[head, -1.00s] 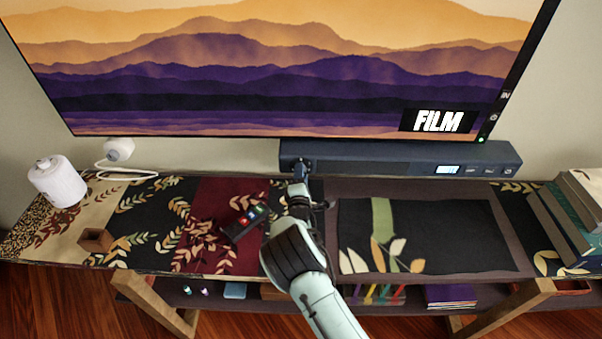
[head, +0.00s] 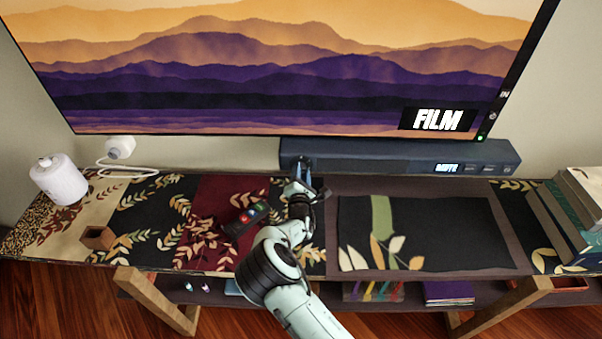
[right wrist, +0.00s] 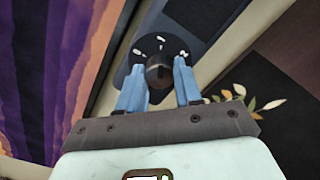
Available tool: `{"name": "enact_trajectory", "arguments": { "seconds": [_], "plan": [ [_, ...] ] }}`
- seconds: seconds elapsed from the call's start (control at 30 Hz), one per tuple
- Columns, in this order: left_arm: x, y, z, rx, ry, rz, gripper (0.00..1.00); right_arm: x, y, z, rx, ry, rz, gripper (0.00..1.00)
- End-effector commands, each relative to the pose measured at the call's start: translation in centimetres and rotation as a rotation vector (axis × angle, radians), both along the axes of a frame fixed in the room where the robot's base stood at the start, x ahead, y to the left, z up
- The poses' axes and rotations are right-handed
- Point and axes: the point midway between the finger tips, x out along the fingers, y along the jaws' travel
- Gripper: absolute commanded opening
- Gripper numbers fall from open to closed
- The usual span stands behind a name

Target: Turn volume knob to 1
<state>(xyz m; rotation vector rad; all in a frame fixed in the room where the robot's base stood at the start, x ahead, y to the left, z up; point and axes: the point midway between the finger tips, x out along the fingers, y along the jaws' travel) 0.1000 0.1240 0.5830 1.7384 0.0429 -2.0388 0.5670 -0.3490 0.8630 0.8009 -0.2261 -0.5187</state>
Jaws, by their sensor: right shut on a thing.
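The volume knob (right wrist: 158,72) is a dark round knob on a black dial with white marks, at the left end of the dark soundbar (head: 400,157). My right gripper (right wrist: 160,84) has its two blue fingers on either side of the knob and is shut on it. In the head view my right gripper (head: 303,170) reaches the soundbar's left end and hides the knob. The marks are too small to read surely. The soundbar's small display (head: 447,168) shows blurred letters, seemingly "MUTE". My left gripper is in neither view.
A large TV (head: 280,70) hangs just above the soundbar. Books (head: 575,220) are stacked at the right. The dark mat (head: 430,225) is clear.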

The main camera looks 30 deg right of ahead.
Motion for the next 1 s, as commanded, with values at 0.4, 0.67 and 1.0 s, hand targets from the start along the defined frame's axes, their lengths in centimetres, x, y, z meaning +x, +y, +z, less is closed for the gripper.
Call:
{"name": "enact_trajectory", "arguments": {
  "seconds": [0.4, 0.67, 1.0],
  "plan": [
    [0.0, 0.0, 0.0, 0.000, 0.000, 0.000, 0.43, 0.0, 0.0, 0.0, 0.001, -0.001, 0.000, 0.60],
    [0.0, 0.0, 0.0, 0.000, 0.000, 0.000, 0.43, -0.1, 0.1, 0.0, 0.001, -0.001, 0.000, 0.60],
    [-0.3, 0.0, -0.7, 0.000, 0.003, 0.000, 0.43, -4.0, 2.7, -0.2, 0.002, 0.002, 0.003, 0.60]
  ]
}}
